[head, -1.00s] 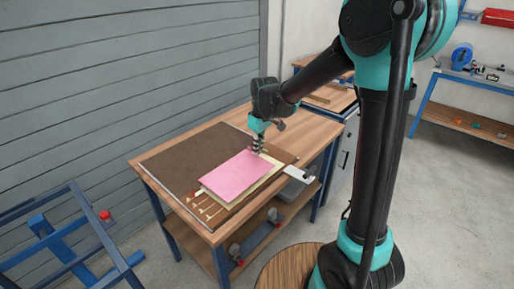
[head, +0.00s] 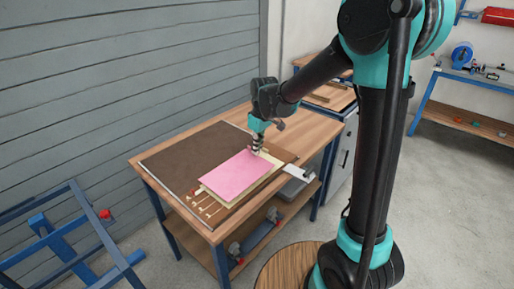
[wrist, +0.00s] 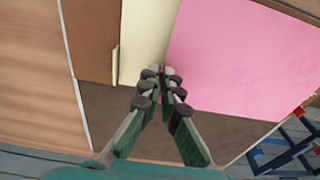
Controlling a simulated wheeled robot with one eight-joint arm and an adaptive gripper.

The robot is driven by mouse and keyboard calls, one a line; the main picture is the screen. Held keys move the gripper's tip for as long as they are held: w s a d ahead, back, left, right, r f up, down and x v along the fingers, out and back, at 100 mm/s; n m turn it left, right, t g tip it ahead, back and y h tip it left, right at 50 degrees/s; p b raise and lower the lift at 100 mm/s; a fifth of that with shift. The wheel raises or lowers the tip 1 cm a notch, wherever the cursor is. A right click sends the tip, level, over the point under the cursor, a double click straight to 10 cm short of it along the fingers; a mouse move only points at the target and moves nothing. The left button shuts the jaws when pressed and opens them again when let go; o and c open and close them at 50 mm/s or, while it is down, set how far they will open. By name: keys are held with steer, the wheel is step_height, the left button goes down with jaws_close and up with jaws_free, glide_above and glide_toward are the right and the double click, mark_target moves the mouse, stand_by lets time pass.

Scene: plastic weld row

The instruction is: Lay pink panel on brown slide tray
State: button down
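The pink panel (head: 236,176) lies flat over a cream sheet (wrist: 143,40), which shows along its edge. My gripper (wrist: 162,72) points down at the far right corner of the pink panel. Its fingertips are nearly together at the panel's edge and appear closed on it; the contact is partly hidden by the fingers. A large dark brown surface (head: 185,158) with a pale border lies to the left of and behind the panel on the table. A smaller brown piece (wrist: 92,35) shows beyond the cream sheet. I cannot tell which brown surface is the slide tray.
The wooden table (head: 306,130) has blue legs and a lower shelf. Pale strips (head: 206,205) lie by the panel's near left side. A blue frame (head: 70,240) stands at lower left. A grey wall is behind the table. A second bench (head: 330,95) stands at the back right.

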steer(key=shift+f, duration=1.2)
stand_by(1.7)
steer(key=c, duration=1.2)
jaws_free()
steer(key=shift+r, duration=0.15)
steer(key=shift+r, duration=3.4)
